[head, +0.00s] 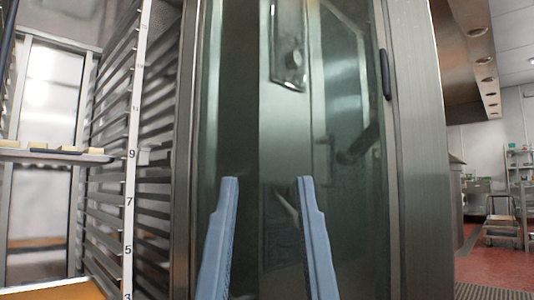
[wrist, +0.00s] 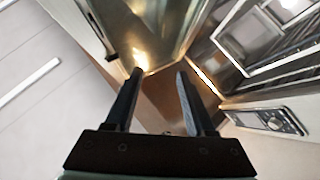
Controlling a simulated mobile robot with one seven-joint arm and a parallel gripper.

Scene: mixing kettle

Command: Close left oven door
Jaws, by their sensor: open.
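A tall glass oven door (head: 235,130) in a steel frame fills the middle of the head view. It has a dark handle (head: 386,74) on its right frame. The glass mirrors or shows dark shapes behind it, and I cannot tell how far the door stands open. My gripper (head: 267,181) is in front of the glass, fingers apart and empty. In the wrist view my gripper (wrist: 160,71) points toward a shiny brownish metal surface. A steel panel (wrist: 80,22) with a dark handle is on its left there. I cannot tell whether the fingers touch the door.
A tray rack (head: 131,130) with numbered levels stands left of the door, with a loaded tray (head: 60,156) beside it. A control panel with a knob (wrist: 272,120) is at right in the wrist view. Open red floor (head: 490,265) lies at the far right.

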